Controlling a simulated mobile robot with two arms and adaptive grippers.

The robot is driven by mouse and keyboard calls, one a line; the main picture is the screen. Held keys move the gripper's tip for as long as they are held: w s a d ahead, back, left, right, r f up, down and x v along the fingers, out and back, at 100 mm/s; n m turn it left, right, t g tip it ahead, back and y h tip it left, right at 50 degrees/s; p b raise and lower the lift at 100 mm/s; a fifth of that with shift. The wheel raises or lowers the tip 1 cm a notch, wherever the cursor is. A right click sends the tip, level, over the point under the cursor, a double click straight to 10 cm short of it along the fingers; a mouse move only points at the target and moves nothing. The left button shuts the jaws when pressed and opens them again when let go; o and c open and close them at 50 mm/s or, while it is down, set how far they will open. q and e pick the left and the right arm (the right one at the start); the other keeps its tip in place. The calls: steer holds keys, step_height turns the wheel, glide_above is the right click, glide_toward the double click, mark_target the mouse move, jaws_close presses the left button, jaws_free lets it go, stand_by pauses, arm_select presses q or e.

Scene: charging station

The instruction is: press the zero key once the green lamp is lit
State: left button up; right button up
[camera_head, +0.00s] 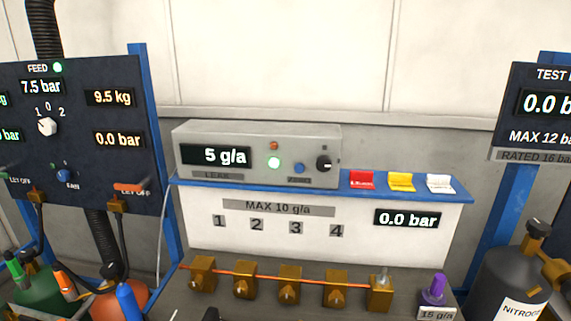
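The grey leak meter (258,140) stands on a blue-edged shelf in the middle of the head view. Its display (222,157) reads 5 g/a. The green lamp (274,163) on its front is bright and looks lit. A small orange-red lamp (274,146) sits above it and looks dimmer. The zero key (299,168) is a small blue button right of the green lamp, above a blurred label. Nothing covers it. Neither gripper can be made out in the view.
Red (362,180), yellow (401,182) and white (440,184) holders stand right of the meter. Brass valves (290,285) line an orange rod below. The feed panel (85,130) is left, a dark nitrogen bottle (510,285) right. A small dark shape (211,314) at the bottom edge is unclear.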

steer(key=shift+c, duration=0.6)
jaws_close()
stand_by(0.9)
